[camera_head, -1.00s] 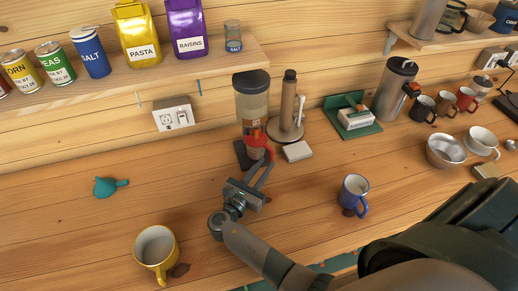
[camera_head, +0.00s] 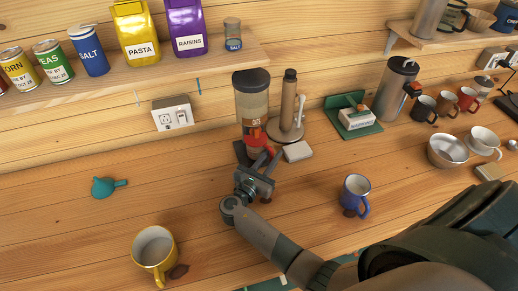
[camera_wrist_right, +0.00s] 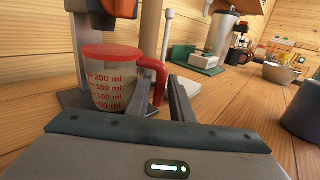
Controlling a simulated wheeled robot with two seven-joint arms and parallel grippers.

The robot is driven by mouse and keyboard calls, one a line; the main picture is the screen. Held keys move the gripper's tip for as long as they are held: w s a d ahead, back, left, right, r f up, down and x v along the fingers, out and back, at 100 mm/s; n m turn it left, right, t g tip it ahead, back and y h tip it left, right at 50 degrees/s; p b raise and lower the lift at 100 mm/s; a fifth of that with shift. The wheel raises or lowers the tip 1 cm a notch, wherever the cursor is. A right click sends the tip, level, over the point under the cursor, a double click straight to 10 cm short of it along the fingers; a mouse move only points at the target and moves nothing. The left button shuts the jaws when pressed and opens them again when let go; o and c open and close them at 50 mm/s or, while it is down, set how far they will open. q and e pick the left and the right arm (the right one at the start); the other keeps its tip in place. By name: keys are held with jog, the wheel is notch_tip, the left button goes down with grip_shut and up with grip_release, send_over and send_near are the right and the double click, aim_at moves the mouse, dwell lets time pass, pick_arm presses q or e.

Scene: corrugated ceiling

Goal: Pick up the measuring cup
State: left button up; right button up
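The measuring cup (camera_wrist_right: 112,78) is clear, with a red rim, a red handle and red millilitre marks. It stands upright under the dispenser in the right wrist view. My right gripper (camera_head: 266,161) is at the cup. In the right wrist view its two fingers (camera_wrist_right: 160,92) are apart, with the handle between them and a gap beside the right finger. My left gripper is not in view.
A blue mug (camera_head: 354,192), a yellow mug (camera_head: 154,250) and a teal funnel (camera_head: 106,187) are on the counter. The left counter is mostly clear.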

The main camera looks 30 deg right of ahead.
grip_shut()
jog(key=shift+d+r, duration=0.1)
jog(key=shift+r, duration=0.1)
dwell(0.3)
